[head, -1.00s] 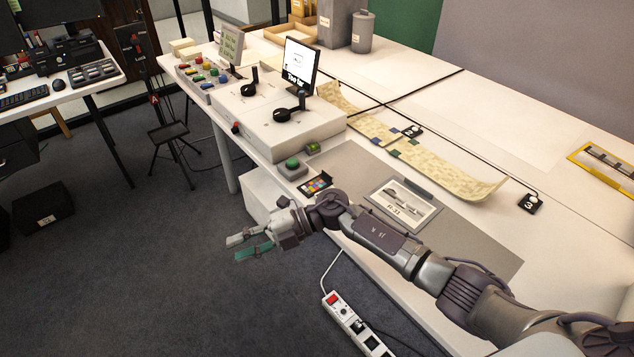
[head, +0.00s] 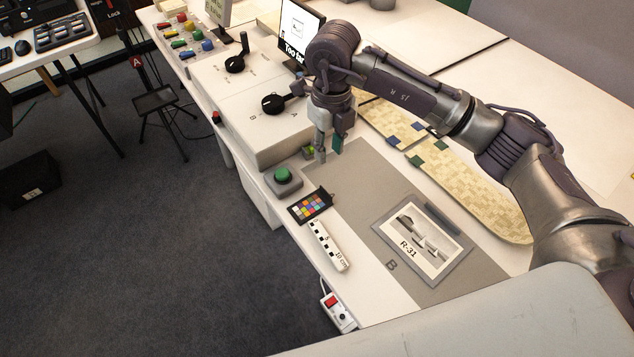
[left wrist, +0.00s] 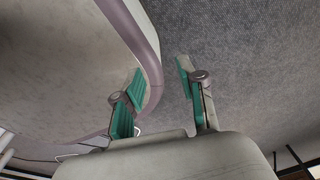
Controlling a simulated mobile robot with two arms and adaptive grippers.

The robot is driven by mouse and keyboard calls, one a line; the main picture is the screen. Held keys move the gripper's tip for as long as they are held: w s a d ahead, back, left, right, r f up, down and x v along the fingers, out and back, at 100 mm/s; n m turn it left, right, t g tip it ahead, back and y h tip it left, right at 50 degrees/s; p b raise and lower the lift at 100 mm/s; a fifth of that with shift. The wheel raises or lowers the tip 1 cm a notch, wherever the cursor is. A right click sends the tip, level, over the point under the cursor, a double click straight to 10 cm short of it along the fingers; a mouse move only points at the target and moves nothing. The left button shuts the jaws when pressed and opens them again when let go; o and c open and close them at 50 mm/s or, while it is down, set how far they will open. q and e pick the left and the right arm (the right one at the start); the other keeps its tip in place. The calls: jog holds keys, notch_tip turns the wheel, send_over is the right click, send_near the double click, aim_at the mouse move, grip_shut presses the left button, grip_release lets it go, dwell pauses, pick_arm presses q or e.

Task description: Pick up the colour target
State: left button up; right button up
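The colour target (head: 310,206), a small dark card with a grid of coloured patches, lies flat near the table's front edge in the head view. My right gripper (head: 329,153) points down above the table, behind the colour target and apart from it. Its fingers are spread with nothing visible between them. My left gripper (left wrist: 160,78) shows only in the left wrist view, open and empty, with grey carpet and a pale curved surface beyond it.
A green button box (head: 283,181) sits left of the colour target, and a black-and-white scale bar (head: 328,246) in front. A framed R-31 photo (head: 422,238) lies right on the grey mat (head: 352,200). A white box (head: 268,128) stands at the back left.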

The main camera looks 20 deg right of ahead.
send_over(326, 192)
jog(key=f, duration=0.7)
jog(key=shift+w+d+f+p, duration=0.2)
jog(key=shift+w+f+p, duration=0.1)
jog(key=shift+s+f, duration=0.1)
jog(key=shift+f, duration=0.5)
jog(key=f, duration=0.1)
jog(key=f+p, duration=0.1)
jog(key=f, duration=0.1)
jog(key=shift+s+a+f, duration=0.1)
jog(key=shift+a+f, duration=0.1)
jog(key=shift+f, duration=0.35)
pick_arm(q)
jog(key=shift+s+a+r, duration=0.35)
jog(key=shift+s+r, duration=0.25)
jog(key=shift+r, duration=0.15)
jog(key=shift+s, duration=0.1)
pick_arm(e)
jog(key=shift+c, duration=0.4)
pick_arm(q)
jog(key=shift+s, duration=0.15)
pick_arm(e)
grip_shut()
